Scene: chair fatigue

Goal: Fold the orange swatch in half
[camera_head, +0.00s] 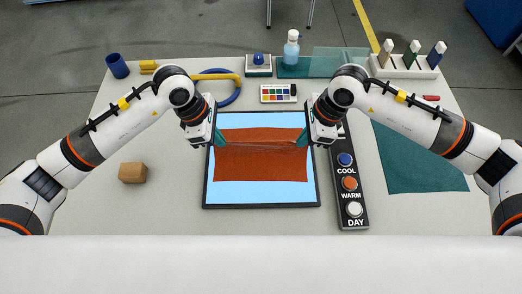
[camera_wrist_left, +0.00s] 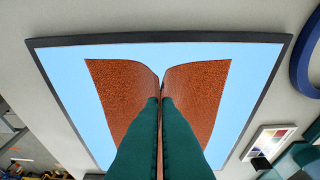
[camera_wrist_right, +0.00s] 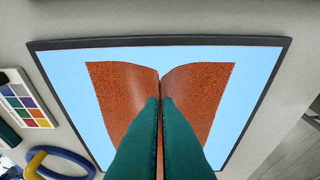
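The orange swatch (camera_head: 262,165) lies on a light blue panel with a dark frame (camera_head: 262,206). A raised crease runs across the swatch between my two grippers. My left gripper (camera_head: 219,142) is at the swatch's left side, and its green fingers are closed with a ridge of cloth pinched between them in the left wrist view (camera_wrist_left: 160,100). My right gripper (camera_head: 302,141) is at the right side, and its fingers are closed on a ridge of cloth in the right wrist view (camera_wrist_right: 160,100). The swatch's near part lies flat on the panel.
A button strip labelled COOL, WARM and DAY (camera_head: 350,200) stands right of the panel. A teal cloth (camera_head: 420,160) lies further right. A brown block (camera_head: 133,173) is at left. A blue ring (camera_head: 228,98), a colour card (camera_head: 278,93) and a bottle (camera_head: 291,50) are behind.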

